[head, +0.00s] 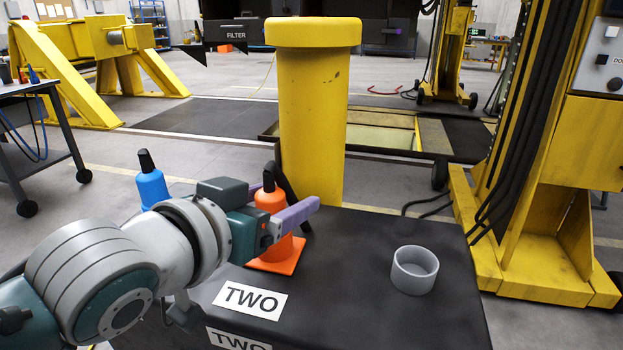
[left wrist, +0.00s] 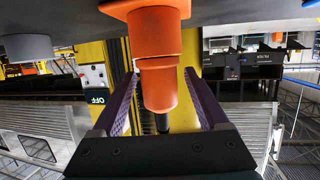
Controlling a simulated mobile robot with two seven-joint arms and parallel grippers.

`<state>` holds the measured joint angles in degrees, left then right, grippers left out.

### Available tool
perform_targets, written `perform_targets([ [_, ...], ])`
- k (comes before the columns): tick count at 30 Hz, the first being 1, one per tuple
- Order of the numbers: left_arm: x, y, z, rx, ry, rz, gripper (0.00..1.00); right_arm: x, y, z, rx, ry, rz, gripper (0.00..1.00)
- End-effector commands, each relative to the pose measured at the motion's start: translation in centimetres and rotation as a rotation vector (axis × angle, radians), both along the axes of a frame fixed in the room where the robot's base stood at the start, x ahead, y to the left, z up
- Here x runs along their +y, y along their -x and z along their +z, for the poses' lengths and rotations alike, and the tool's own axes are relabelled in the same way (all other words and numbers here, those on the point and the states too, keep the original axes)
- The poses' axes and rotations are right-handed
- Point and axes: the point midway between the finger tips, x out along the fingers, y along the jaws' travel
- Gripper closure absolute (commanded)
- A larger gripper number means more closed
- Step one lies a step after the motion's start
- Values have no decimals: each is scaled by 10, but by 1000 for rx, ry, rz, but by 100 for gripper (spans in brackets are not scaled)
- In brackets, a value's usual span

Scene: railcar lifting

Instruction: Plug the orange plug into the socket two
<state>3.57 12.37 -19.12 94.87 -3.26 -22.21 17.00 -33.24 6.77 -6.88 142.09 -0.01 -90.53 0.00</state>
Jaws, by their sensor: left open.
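The orange plug (head: 270,199) stands upright on the dark table top, above an orange square-based piece (head: 277,255); whether that base belongs to it I cannot tell. A black cable curves behind it. My left gripper (head: 290,205) is open, its purple fingers on either side of the plug. In the left wrist view, which looks upside down, the orange plug (left wrist: 160,85) lies between the spread fingers, with gaps on both sides. A white "TWO" label (head: 250,300) lies in front of the orange base. A grey round socket (head: 414,270) is to the right, with no label visible beside it.
A blue plug (head: 152,187) with a black top stands left, behind my arm. A yellow post (head: 312,120) rises behind the table. Yellow lifting columns (head: 560,190) stand at right. The table top between the orange base and the grey socket is clear.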

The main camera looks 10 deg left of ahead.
Motion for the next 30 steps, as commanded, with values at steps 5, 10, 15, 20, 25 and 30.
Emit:
perform_targets([
  [5,8,34,12,3,-2,0,23,0,0,10,0,-1,-1,20],
  [10,15,61,20,2,-1,0,23,0,0,13,0,-1,-1,20],
  [15,18,76,25,1,-1,1,23,0,0,14,0,-1,-1,20],
  [20,19,78,26,-1,-1,1,23,0,0,14,0,-1,-1,20],
  [25,19,78,26,0,-1,1,23,0,0,14,0,0,0,20],
  [30,22,86,27,59,-17,19,23,0,0,24,0,0,0,20],
])
